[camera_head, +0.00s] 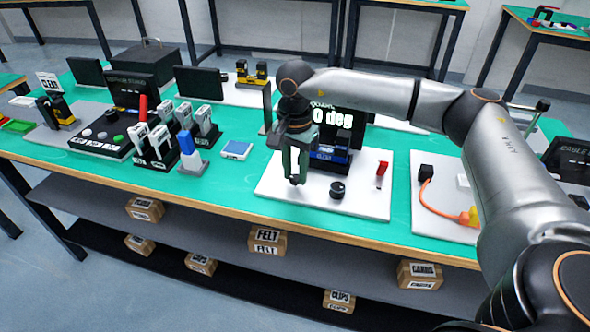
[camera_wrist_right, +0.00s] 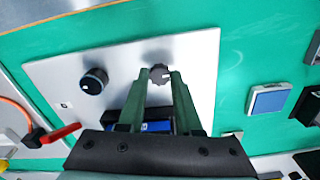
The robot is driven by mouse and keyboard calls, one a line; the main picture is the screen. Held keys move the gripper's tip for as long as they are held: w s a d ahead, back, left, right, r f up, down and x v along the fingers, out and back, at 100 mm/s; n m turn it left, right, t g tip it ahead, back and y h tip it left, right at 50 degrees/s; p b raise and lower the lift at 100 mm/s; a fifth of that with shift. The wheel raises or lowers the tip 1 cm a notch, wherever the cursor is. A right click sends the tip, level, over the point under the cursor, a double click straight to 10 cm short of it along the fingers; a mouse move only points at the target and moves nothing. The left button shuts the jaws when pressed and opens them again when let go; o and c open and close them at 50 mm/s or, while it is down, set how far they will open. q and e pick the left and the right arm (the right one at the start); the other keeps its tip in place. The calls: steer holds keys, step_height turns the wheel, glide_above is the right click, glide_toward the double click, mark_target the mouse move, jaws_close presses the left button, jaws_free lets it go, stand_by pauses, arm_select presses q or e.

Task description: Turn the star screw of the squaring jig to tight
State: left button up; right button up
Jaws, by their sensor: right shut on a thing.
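My right gripper (camera_head: 296,181) points down over the plate's left part. In the right wrist view its two green fingers (camera_wrist_right: 160,78) are shut on the dark, lobed star screw (camera_wrist_right: 159,73). In the head view the fingers hide the star screw. I cannot tell how tight the screw is. My left gripper is not in view.
A black round knob (camera_head: 337,189) and a red lever (camera_head: 381,170) stand on the same plate, right of my gripper. A blue-topped block (camera_head: 237,149) lies on the green bench to the left. Further left stand several grey-and-black clamp-like tools (camera_head: 160,142).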

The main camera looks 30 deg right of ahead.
jaws_close()
